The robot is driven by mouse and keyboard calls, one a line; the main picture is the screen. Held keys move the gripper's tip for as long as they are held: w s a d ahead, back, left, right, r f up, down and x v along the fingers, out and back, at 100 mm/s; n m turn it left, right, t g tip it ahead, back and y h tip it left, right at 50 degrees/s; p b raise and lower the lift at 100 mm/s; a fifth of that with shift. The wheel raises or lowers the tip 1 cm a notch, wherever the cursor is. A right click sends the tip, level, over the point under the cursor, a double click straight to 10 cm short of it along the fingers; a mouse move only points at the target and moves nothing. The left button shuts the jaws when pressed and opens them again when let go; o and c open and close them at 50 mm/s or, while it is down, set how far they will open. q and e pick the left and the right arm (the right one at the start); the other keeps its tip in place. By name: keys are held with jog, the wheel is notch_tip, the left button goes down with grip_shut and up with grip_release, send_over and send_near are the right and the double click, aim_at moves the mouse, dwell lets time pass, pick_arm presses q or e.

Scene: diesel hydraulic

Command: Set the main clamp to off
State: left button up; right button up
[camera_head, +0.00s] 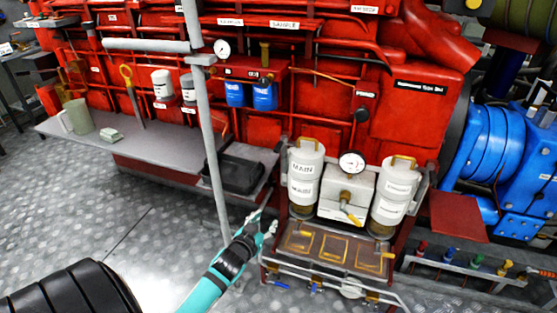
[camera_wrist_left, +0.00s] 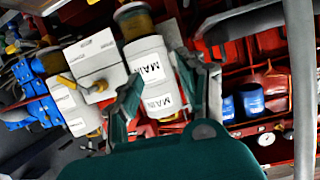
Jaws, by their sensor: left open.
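A white canister labelled MAIN (camera_head: 303,175) stands upright at the left of the filter unit in the head view. It also shows in the left wrist view (camera_wrist_left: 153,75), tilted by the camera, between my fingers in the picture. A yellow-handled lever (camera_head: 350,215) sits on the front of the grey box (camera_head: 346,190) beside it; it also shows in the left wrist view (camera_wrist_left: 68,82). I cannot tell which part is the main clamp. My left gripper (camera_head: 266,222) is open and empty, in front and left of the canister, apart from it. My right gripper is not in view.
A second white canister (camera_head: 394,193) stands right of the box, with a gauge (camera_head: 351,163) above. A tray with yellow outlines (camera_head: 333,249) lies below. A grey vertical pole (camera_head: 211,150) rises behind my left gripper. A black bin (camera_head: 232,174) is at left.

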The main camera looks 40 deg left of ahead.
aim_at(275, 151)
pick_arm(q)
notch_tip(275, 151, up, 16)
jog(key=w+a+f+n+t+y+b, duration=0.1)
jog(key=a+t+y+b, duration=0.1)
jog(key=t, duration=0.1)
jog(key=x, duration=0.5)
jog(key=b+x, duration=0.1)
jog(key=x, duration=0.9)
jog(key=shift+w+r, duration=0.3)
jog(key=shift+w, duration=0.15)
jog(key=shift+w+a+b, duration=0.25)
jog(key=shift+w+b, duration=0.05)
jog(key=shift+w, duration=0.25)
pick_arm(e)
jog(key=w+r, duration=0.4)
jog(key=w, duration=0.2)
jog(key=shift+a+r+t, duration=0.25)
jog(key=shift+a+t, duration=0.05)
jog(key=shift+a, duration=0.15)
pick_arm(q)
grip_shut()
